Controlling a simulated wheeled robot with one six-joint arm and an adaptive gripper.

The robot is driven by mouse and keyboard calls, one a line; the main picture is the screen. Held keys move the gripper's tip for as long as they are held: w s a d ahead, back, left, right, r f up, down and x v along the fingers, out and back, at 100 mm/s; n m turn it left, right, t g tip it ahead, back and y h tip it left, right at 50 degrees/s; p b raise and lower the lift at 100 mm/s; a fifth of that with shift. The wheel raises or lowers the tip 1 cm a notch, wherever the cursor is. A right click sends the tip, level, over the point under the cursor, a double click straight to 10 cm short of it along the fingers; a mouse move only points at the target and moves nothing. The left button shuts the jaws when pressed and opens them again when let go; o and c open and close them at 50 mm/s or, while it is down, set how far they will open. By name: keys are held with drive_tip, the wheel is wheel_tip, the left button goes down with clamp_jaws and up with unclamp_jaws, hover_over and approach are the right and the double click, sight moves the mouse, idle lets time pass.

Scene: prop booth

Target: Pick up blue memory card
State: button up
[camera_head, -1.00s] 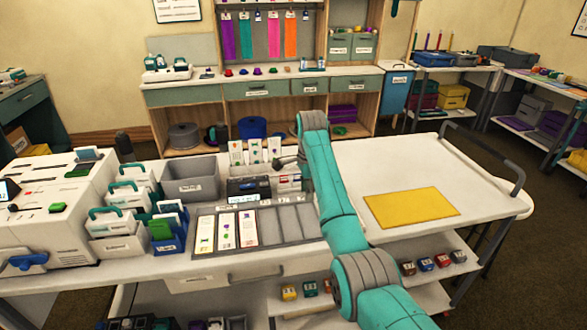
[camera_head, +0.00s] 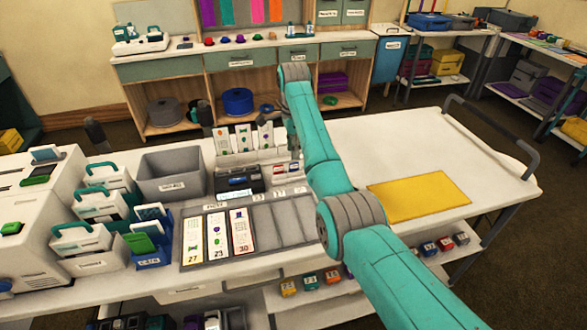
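I cannot pick out the blue memory card with certainty. Small red and blue pieces (camera_head: 293,169) sit in a low pale holder behind the sorting tray, just left of my arm, too small to identify. A dark device (camera_head: 240,181) with a blue-lit front stands left of them. My teal arm reaches from the bottom right over the cart. My gripper (camera_head: 268,109) seems to be the small dark part at its far end, beside the upright cards; its fingers are too small and partly hidden to judge.
A grey tray (camera_head: 190,250) holds three numbered cards at left, with bare slots beside them. A grey bin (camera_head: 172,173), card boxes and white machines crowd the left. A yellow mat (camera_head: 418,197) lies on the clear right side. A handle (camera_head: 490,135) rises at the right edge.

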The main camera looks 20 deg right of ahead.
sight(294, 164)
drive_tip(key=shift+s+f, duration=0.15)
drive_tip(key=shift+f, duration=1.35)
drive_tip(key=shift+s+f, duration=0.1)
drive_tip(key=shift+f, duration=1.35)
clamp_jaws()
